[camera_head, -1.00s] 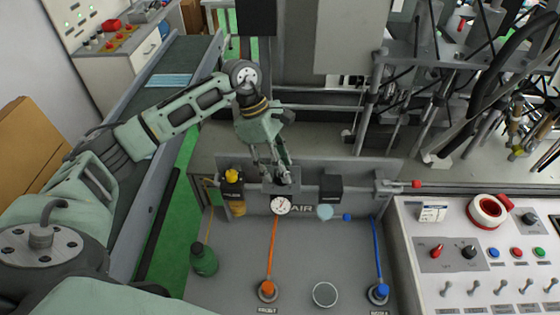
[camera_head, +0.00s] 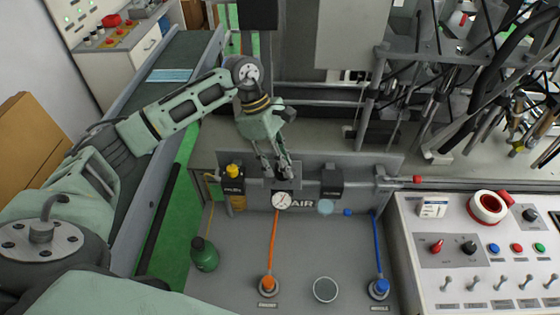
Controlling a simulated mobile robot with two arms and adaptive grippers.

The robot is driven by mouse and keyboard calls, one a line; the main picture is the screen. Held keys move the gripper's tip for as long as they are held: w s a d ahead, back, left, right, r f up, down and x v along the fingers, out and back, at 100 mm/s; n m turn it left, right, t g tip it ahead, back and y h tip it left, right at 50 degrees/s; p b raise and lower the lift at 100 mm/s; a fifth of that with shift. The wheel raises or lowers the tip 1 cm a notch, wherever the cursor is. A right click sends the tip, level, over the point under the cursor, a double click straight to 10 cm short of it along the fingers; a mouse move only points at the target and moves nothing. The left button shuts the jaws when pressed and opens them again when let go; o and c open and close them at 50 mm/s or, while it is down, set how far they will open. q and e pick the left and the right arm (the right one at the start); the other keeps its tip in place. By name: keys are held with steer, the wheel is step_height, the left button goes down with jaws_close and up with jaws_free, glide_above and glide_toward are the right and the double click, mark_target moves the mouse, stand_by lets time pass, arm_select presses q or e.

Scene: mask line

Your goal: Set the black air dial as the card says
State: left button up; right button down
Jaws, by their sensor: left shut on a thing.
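The black air dial sits on top of the grey regulator block on the AIR panel (camera_head: 352,200), above the round white gauge (camera_head: 282,200). My left gripper (camera_head: 279,172) reaches down from above and is shut on the dial, whose surface is mostly hidden between the fingers. The gauge faces me with a dark needle, but its numbers are too small to read. A small white card (camera_head: 433,207) stands on the white console at the right; its print is too small to read. My right gripper is not in view.
A yellow-topped valve (camera_head: 233,171) stands close left of the gripper and a black block (camera_head: 332,180) close right. Orange (camera_head: 272,245) and blue (camera_head: 379,250) hoses run down below. The white console (camera_head: 415,265) carries knobs, buttons and switches. A green bottle (camera_head: 205,254) stands lower left.

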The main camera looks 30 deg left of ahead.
arm_select(q)
steer(key=m+b, duration=0.1)
steer(key=b, duration=0.1)
steer(key=m+g+b, duration=0.1)
steer(key=m+b, duration=0.1)
steer(key=b, duration=0.1)
steer(key=m+b, duration=0.1)
steer(key=b, duration=0.1)
steer(key=shift+w+d+m, duration=0.25)
steer(key=shift+w+m, duration=0.05)
steer(key=shift+w, duration=0.1)
steer(key=m+g+b, duration=0.1)
steer(key=m+b, duration=0.1)
steer(key=shift+d+r+y+b, duration=0.1)
steer(key=shift+y+b, duration=0.3)
steer(key=shift+r+m+g+b, duration=0.1)
steer(key=shift+m+g+b, duration=0.2)
steer(key=shift+m, duration=0.3)
steer(key=o, duration=1)
steer(key=shift+d, duration=0.15)
steer(key=v, duration=1.1)
steer(key=shift+w+r, duration=0.15)
steer(key=shift+r, duration=0.25)
